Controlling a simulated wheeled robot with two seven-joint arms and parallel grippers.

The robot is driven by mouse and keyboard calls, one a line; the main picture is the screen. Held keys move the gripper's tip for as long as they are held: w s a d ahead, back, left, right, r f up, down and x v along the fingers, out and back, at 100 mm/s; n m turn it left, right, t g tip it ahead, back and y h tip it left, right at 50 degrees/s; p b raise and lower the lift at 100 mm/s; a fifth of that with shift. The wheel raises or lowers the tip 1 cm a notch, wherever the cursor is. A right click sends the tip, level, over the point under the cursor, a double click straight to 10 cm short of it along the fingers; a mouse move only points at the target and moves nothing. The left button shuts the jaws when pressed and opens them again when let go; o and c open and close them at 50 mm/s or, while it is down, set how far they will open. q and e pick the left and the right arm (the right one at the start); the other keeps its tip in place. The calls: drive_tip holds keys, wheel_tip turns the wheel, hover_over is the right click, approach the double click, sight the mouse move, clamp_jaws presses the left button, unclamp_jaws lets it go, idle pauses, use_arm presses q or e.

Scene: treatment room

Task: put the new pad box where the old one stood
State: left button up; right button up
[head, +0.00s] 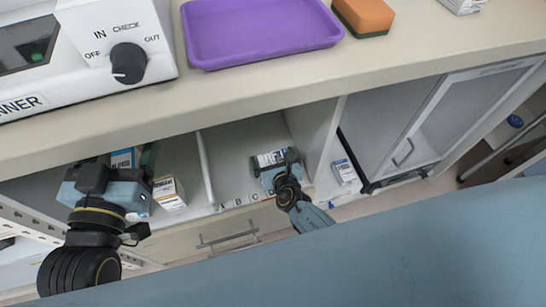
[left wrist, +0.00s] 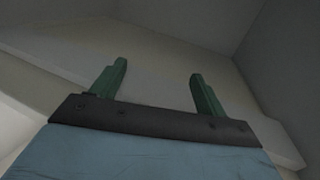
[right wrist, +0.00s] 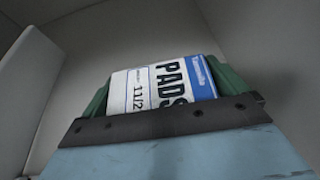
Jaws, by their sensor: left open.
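A white and blue box marked PADS (right wrist: 160,84) sits between the green fingers of my right gripper (right wrist: 165,85), which touch both its sides. In the head view this box (head: 271,158) is inside the middle shelf compartment, above the letter strip. Whether its base rests on the shelf floor is hidden. My right gripper (head: 275,164) reaches in from the front. My left gripper (left wrist: 154,72) is open and empty in the left wrist view. In the head view it is at the left compartment. A second white and blue box (head: 344,172) stands right of the compartment wall.
A divider (head: 206,168) bounds the middle compartment. The counter (head: 262,92) overhangs, bearing a purple tray (head: 262,30) and a sponge (head: 364,14). A glass-fronted cabinet (head: 420,125) stands right.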

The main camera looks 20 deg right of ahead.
drive_tip(key=shift+r, duration=0.2)
drive_tip(key=p+v, duration=0.2)
drive_tip(key=v, duration=0.2)
drive_tip(key=shift+p, duration=0.35)
drive_tip(key=p+v, duration=0.3)
drive_tip(key=v, duration=0.4)
drive_tip(key=shift+w, duration=0.1)
use_arm(q)
drive_tip(key=s+a+f+g+y, duration=0.2)
drive_tip(key=s+a+f+g, duration=0.1)
drive_tip(key=s+f+g, duration=0.3)
drive_tip(key=s+a+f+g+y, duration=0.2)
drive_tip(key=s+a+f+g, duration=0.2)
drive_tip(key=s+f+g, duration=0.3)
drive_tip(key=shift+a+f+n+g, duration=0.3)
drive_tip(key=shift+f+n+g, duration=0.15)
drive_tip(key=shift+f, duration=1.2)
use_arm(e)
drive_tip(key=shift+s+r, duration=0.2)
drive_tip(key=shift+s, duration=0.35)
use_arm(q)
drive_tip(key=shift+s, duration=0.1)
